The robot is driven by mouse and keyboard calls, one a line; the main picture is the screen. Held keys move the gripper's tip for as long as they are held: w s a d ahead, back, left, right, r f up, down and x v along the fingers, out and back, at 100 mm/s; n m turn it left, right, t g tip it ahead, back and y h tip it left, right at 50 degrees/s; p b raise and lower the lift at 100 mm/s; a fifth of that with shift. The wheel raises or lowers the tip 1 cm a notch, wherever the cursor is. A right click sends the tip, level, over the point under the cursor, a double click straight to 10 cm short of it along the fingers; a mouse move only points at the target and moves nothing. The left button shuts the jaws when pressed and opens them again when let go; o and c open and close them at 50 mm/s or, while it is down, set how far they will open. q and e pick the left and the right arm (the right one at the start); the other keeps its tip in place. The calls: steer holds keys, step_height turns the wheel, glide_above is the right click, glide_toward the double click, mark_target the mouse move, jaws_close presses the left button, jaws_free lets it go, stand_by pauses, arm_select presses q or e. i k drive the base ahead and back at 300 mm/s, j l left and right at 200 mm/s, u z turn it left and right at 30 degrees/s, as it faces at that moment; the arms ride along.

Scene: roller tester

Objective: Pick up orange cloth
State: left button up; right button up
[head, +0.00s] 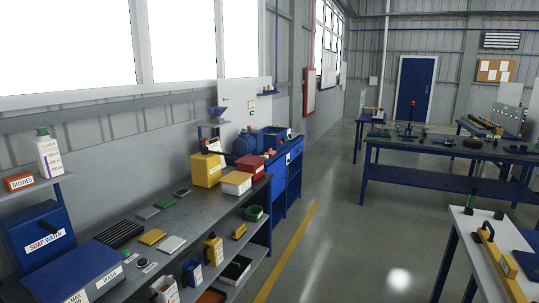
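No cloth can be made out for certain in the head view. A small orange-red item (270,151) lies on top of the blue cabinet (288,185) behind the bench, too small to tell whether it is cloth. Another orange patch (211,296) shows on the lower shelf at the bottom edge, partly cut off and also unclear. Neither of my grippers is in view.
A grey bench (150,223) along the left wall bears a yellow box (206,170), a white box (236,183), a red box (251,167) and a blue wash bin (82,276). A white table (477,232) stands at right. The floor between (340,230) is clear.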

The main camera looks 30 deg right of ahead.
mark_target(271, 153)
steer(key=i+l+z, duration=1)
steer(key=i+z, duration=0.15)
steer(key=i, duration=0.35)
steer(key=i+z, duration=0.4)
steer(key=i, duration=0.15)
steer(key=i+j+z, duration=0.2)
steer(key=i, duration=2.05)
steer(key=i+u, duration=0.35)
steer(key=i, duration=0.2)
steer(key=i+l+u, duration=0.35)
steer(key=i, duration=0.15)
steer(key=i+j, duration=0.05)
steer(key=j, duration=0.05)
